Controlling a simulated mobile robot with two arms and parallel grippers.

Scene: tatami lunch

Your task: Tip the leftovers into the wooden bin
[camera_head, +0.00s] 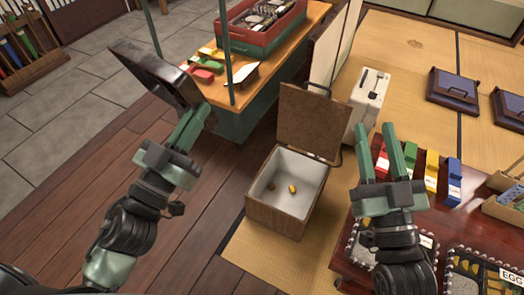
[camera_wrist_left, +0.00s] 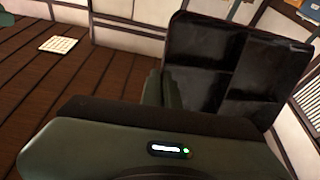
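The wooden bin (camera_head: 262,217) stands on the mat at the centre of the head view, its lid (camera_head: 308,123) raised. Its pale inside holds a yellow piece (camera_head: 292,188) and a small brown piece (camera_head: 271,186). My left gripper (camera_head: 196,118) is shut on the edge of a dark lunch box (camera_head: 150,70), held tilted up to the left of the bin, apart from it. The left wrist view shows the box's dark compartments (camera_wrist_left: 205,85), which look empty. My right gripper (camera_head: 386,138) is open and empty, right of the bin.
A wooden counter (camera_head: 285,50) with a red crate (camera_head: 259,35) stands behind the bin. The wooden floor at left is clear.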

